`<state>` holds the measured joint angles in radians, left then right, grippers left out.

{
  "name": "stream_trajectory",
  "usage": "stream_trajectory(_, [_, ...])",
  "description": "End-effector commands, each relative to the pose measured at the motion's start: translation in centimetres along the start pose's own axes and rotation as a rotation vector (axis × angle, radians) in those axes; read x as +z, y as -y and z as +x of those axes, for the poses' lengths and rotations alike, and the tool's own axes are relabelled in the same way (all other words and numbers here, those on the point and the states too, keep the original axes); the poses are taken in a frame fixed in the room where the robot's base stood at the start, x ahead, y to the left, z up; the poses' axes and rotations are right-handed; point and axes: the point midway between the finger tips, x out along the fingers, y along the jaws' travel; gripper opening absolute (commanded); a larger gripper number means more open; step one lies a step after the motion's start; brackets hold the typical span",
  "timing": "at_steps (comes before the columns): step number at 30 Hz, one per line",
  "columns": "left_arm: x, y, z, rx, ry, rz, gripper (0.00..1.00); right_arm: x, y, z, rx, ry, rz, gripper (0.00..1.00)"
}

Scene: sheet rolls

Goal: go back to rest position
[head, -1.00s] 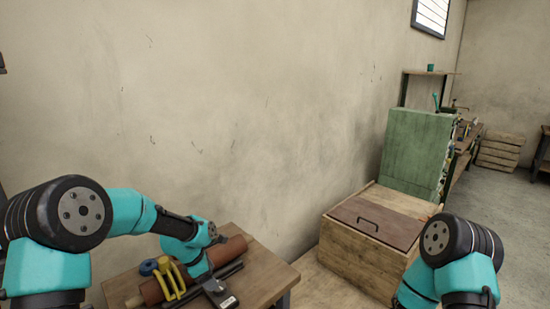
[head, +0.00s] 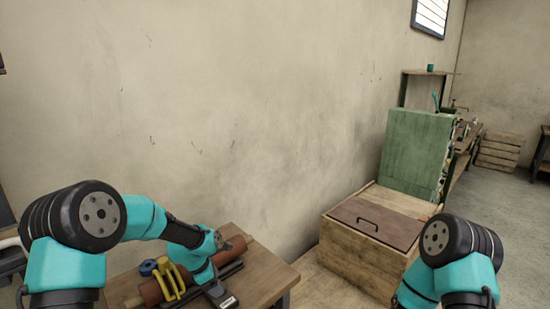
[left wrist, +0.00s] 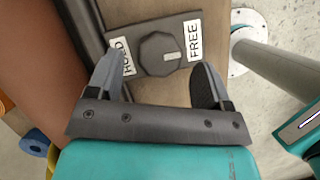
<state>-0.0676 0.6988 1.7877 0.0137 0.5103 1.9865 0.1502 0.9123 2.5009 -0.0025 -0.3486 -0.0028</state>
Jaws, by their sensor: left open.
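My left gripper (head: 217,290) hangs low over the wooden table (head: 262,275), in front of a brown roll (head: 236,246). In the left wrist view its two fingers (left wrist: 160,62) are spread apart and empty. Between and beyond them is a dark octagonal knob (left wrist: 160,53) on a plate, with a FREE label (left wrist: 194,40) to the right and a partly covered HOLD label to the left. I cannot tell whether a finger touches the plate. My right arm (head: 455,262) is bent at lower right; its gripper is out of view.
Yellow handles (head: 172,280) and a blue disc (head: 147,267) are by the roll. A wooden chest (head: 365,245) with a brown lid (head: 378,222) stands right of the table. A green cabinet (head: 415,150) is behind it. Above the table is free room before the wall (head: 200,120).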

Motion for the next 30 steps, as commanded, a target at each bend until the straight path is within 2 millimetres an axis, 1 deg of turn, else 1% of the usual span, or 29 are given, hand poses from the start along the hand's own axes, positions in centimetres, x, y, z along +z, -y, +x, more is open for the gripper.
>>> stream_trajectory(5, [0.0, -0.1, -2.2, 0.003, 0.001, 0.0, 0.73, 0.0, 0.0, 0.0, 0.0, 0.0, 0.0, 0.43])
stream_trajectory(30, [0.0, 0.0, -15.2, 0.003, 0.001, -0.001, 0.73, 0.0, 0.0, 0.0, 0.0, 0.0, 0.0, 0.43])
